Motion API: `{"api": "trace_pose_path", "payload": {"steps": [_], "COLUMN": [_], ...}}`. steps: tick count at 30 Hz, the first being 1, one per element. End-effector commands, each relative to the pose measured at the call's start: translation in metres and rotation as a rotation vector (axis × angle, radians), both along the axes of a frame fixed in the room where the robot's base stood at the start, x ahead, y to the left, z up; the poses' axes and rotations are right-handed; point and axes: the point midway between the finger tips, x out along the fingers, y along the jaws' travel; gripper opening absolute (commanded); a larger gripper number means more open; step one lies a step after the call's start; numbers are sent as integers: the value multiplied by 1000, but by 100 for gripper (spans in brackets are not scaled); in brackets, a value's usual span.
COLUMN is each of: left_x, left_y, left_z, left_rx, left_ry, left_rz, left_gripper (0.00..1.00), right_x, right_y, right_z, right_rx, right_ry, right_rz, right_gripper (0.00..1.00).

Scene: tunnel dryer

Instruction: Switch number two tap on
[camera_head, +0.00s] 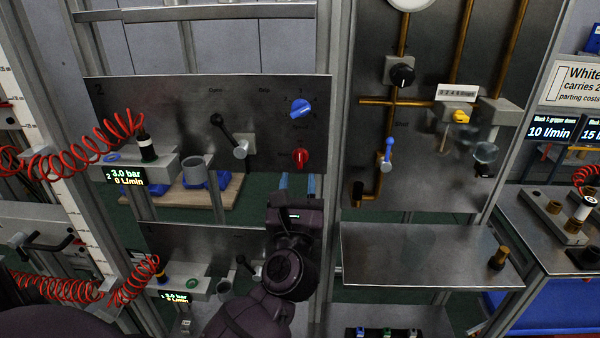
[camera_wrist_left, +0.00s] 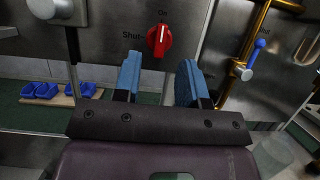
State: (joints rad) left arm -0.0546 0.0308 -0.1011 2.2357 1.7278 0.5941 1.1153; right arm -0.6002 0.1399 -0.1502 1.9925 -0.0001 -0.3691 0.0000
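The steel panel (camera_head: 160,100) marked 2 stands upright left of centre in the head view. A red tap knob (camera_head: 300,158) sits at its lower right; it also shows in the left wrist view (camera_wrist_left: 159,40). There, "On" is printed above the knob and "Shut" to its left. The knob's white line stands roughly upright, toward "On". My left gripper (camera_head: 297,184) is just below the knob, fingers pointing up at the panel. Its blue fingers are apart (camera_wrist_left: 158,84) with nothing between them. The knob appears beyond the fingertips, apart from them. My right gripper is not in view.
A blue knob (camera_head: 301,108) sits above the red one. A black-knobbed lever (camera_head: 233,138) is to its left. A right-hand panel carries copper pipes and a blue-handled valve (camera_head: 388,150). A steel shelf (camera_head: 425,262) lies right of my left gripper. Red coiled hoses hang at left.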

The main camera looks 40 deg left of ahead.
Motion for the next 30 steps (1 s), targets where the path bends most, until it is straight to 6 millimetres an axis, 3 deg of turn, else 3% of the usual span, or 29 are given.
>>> {"api": "trace_pose_path", "payload": {"steps": [7,12,20,30], "left_x": [-35,-48,-52,-52], "left_y": [-21,-29,-32,-32], "left_z": [-21,-25,-25,-25], "left_rx": [-2,-1,0,0], "left_ry": [5,2,0,0], "left_rz": [0,0,1,0], "left_gripper": [38,38,38,38], "right_x": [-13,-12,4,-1], "right_y": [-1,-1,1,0], "right_z": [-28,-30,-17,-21], "right_rx": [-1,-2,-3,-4], "right_ry": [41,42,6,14], "right_rz": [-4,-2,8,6], "right_gripper": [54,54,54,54]}}
